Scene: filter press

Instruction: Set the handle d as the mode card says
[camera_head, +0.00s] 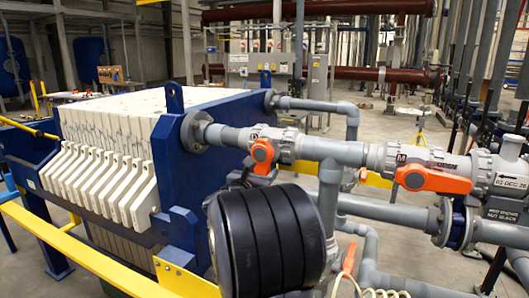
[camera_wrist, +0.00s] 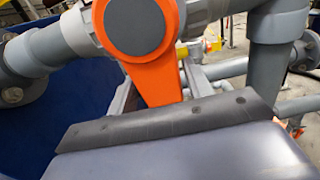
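An orange valve handle (camera_wrist: 157,75) with a round grey hub hangs down in the wrist view. Its lower end passes behind the dark edge of my gripper (camera_wrist: 155,118), and I cannot tell whether they touch. The same handle appears in the head view as the left orange handle (camera_head: 262,152), on the pipe beside the blue end plate. A second orange handle (camera_head: 434,180) lies nearly level along the pipe to its right. I cannot read a letter d on either handle, and I cannot make out a mode card.
The blue press end plate (camera_head: 183,150) and white filter plates (camera_head: 108,122) stand at left. Grey pipes (camera_head: 380,208) run below and right of the valves, close around the handle. Yellow rails (camera_head: 70,250) cross the lower left.

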